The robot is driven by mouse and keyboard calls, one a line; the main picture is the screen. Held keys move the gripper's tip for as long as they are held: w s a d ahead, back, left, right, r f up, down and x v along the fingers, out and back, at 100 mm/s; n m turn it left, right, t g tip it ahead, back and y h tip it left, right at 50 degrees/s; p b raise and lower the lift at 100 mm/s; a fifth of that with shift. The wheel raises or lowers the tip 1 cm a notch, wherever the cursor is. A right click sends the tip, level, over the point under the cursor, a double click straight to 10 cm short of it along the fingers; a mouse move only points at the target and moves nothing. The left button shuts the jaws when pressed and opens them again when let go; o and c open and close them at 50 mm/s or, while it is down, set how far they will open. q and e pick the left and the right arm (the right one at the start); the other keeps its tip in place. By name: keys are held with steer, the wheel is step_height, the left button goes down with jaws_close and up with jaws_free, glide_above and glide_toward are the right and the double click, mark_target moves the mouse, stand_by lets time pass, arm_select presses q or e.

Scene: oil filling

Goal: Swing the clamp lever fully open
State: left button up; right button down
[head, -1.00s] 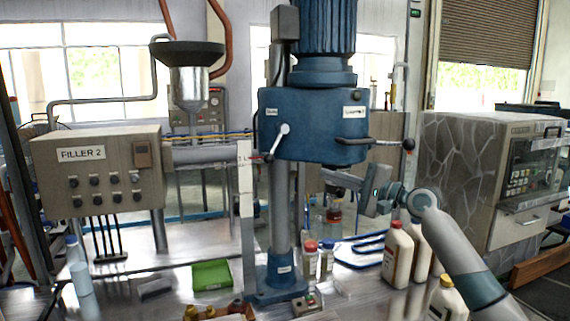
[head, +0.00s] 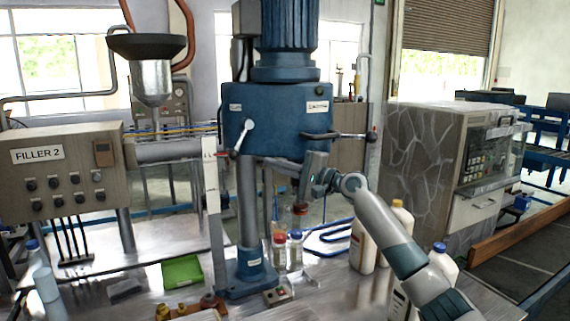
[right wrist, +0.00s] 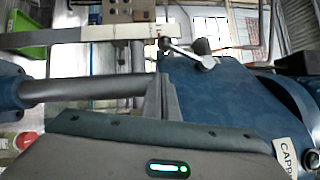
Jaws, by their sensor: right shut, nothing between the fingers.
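The blue machine head (head: 275,122) sits on a grey column (head: 249,205). A longer dark lever (head: 340,135) with a knob sticks out to the right. The labels are too small to tell which is the clamp lever. My right gripper (head: 313,160) is shut and empty just below the head's right part, apart from the silver lever; its fingers show in the wrist view (right wrist: 160,97).
A filler control box (head: 65,170) and funnel (head: 151,70) stand at left. A green tray (head: 183,271), small bottles (head: 295,248) and white jugs (head: 362,246) stand on the metal table. A stone-patterned machine (head: 425,165) is at right. Space before the silver lever looks clear.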

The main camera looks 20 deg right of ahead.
mark_target(241, 140)
steer(key=w+a+r+p, duration=0.1)
steer(key=w+a+p, duration=0.2)
steer(key=a, duration=0.2)
steer(key=shift+a, duration=0.3)
